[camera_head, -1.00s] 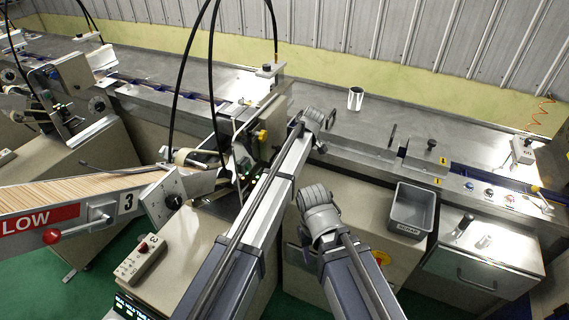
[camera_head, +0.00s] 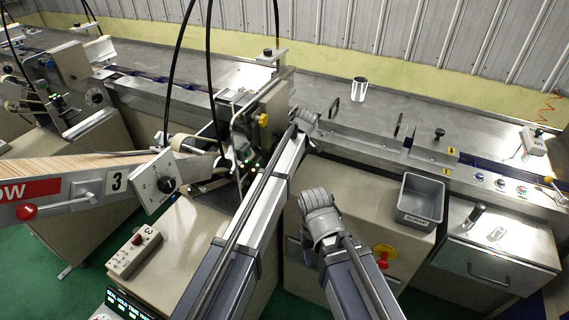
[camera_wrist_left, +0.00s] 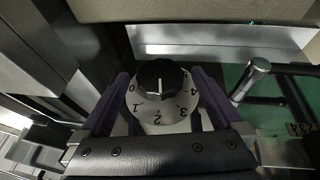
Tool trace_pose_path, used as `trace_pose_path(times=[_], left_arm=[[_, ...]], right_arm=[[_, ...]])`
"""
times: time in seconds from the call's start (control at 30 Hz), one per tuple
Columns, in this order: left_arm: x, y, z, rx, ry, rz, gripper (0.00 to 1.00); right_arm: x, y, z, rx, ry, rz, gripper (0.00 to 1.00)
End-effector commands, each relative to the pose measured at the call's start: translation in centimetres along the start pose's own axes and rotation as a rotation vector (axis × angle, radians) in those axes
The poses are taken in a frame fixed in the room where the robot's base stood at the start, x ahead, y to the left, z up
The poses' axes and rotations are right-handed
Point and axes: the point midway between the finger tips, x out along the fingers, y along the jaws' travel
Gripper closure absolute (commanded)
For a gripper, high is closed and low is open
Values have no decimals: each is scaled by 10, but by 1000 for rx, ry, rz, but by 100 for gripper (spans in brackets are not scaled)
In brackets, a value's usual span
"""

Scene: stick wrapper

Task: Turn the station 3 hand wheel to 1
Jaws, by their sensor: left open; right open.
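A white line on the wheel lies in line with the 2, but which end is the pointer is unclear. My left gripper (camera_wrist_left: 160,92) is open, with a dark finger on each side of the wheel; contact cannot be told. In the head view my left arm reaches to the machine and its gripper is hidden. My right gripper (camera_head: 318,212) is near the cabinet front, empty, its jaws hard to make out.
A lever with a red knob (camera_head: 27,211) and a square plate with a black knob (camera_head: 167,185) are at left. A grey scrap bin (camera_head: 420,198) and a red stop button (camera_head: 384,252) are at right. A metal cup (camera_head: 358,90) stands on the bench.

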Motion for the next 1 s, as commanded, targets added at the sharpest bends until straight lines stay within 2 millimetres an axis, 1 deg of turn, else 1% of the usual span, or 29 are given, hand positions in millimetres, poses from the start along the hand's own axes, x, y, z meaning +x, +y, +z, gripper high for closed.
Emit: trace_pose_path(times=[0.03,0.07,0.33,0.37,1.0], left_arm=[[7,0,1,0,0,0,0],[7,0,0,0,0,0,0],[7,0,-1,0,0,0,0],[7,0,0,0,0,0,2],[7,0,0,0,0,-1,74]], right_arm=[[6,-1,0,0,0,0,50],[7,-1,0,0,0,0,50],[6,-1,0,0,0,0,50],[6,-1,0,0,0,0,50],[6,-1,0,0,0,0,50]])
